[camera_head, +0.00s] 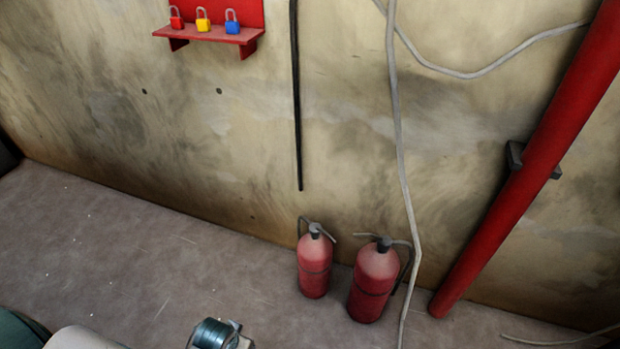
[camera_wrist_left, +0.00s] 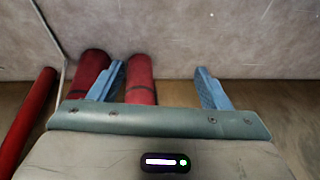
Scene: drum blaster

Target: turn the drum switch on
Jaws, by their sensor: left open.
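No drum switch can be made out in either view. My left gripper (camera_wrist_left: 160,68) shows in the left wrist view with its two blue fingers spread apart and nothing held between them. Past the fingers are two red fire extinguishers, one partly behind the left finger. In the head view, only parts of my left arm show along the bottom left edge, and its fingers cannot be made out there. My right gripper is in neither view.
Two red extinguishers (camera_head: 314,265) (camera_head: 374,283) stand on the floor by the stained wall. A red pipe (camera_head: 530,160) slants down at right. A grey cable (camera_head: 400,160) hangs before the wall. A red shelf (camera_head: 208,34) holds padlocks. The floor at left is clear.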

